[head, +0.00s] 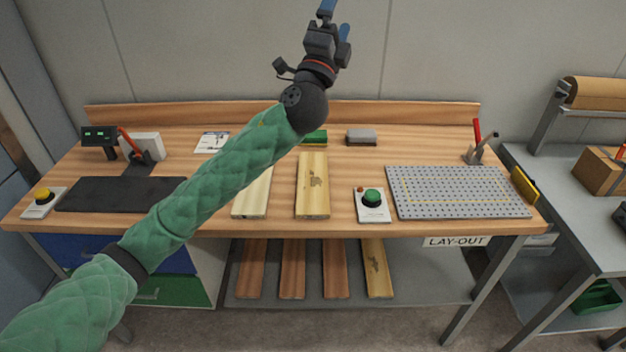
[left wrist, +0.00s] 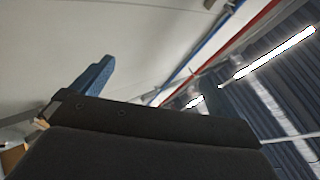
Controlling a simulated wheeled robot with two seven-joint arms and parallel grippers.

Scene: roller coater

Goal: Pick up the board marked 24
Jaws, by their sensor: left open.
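Two light wood boards lie on the workbench: a plain-looking board (head: 252,196), partly behind my left arm, and a board with a dark mark (head: 312,196) to its right. On the shelf below lie several more boards; the rightmost, a lighter board (head: 376,270), also bears a dark mark. I cannot read a 24 on any of them. My left gripper (head: 336,19) is raised high above the back of the bench, open and empty. My right gripper is not in view.
A button box with a green button (head: 371,204) stands right of the marked board, beside a grey perforated plate (head: 458,192). A dark mat (head: 118,194) and a yellow button box (head: 43,202) are at left. A green-and-yellow sponge (head: 315,138) and grey block (head: 361,137) sit behind.

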